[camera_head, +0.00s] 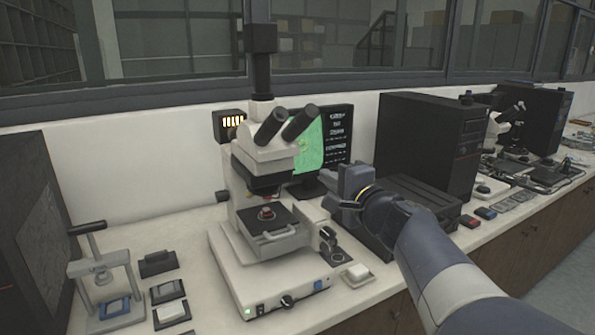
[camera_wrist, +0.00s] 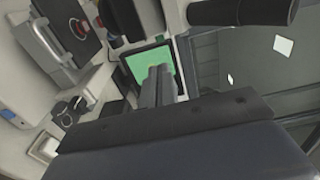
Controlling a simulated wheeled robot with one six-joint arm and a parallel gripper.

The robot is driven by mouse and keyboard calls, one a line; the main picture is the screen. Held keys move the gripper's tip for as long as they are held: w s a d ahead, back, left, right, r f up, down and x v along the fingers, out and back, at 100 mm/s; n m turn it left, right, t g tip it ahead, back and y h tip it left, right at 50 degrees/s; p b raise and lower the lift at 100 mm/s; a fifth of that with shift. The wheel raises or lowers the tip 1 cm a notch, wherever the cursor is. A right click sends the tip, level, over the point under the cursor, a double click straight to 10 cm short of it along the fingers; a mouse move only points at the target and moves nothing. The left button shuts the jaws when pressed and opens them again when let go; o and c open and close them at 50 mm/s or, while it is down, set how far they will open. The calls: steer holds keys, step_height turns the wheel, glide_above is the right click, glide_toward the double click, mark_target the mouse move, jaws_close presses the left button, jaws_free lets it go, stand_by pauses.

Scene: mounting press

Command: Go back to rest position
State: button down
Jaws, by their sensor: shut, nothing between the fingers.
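My gripper (camera_head: 342,203) is raised above the bench, just right of the white microscope (camera_head: 262,150) and in front of the green-lit screen (camera_head: 308,152). In the wrist view, the two fingers of my gripper (camera_wrist: 159,72) are together, with nothing between them. My arm reaches in from the lower right of the head view. The mounting press (camera_head: 103,270) stands at the far left of the bench, well away from my gripper. A small reddish piece (camera_head: 266,213) sits on the microscope stage.
Black computer towers (camera_head: 425,145) stand behind and right of my arm. A black box (camera_head: 40,230) is at the left edge. A small white-topped item (camera_head: 356,274) lies right of the microscope base. The bench front edge runs below my arm.

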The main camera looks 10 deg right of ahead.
steer(key=shift+w, duration=0.1)
steer(key=p+x, duration=0.3)
steer(key=x, duration=0.9)
steer(key=shift+w+a, duration=0.2)
steer(key=shift+w, duration=0.1)
steer(key=shift+f, duration=0.1)
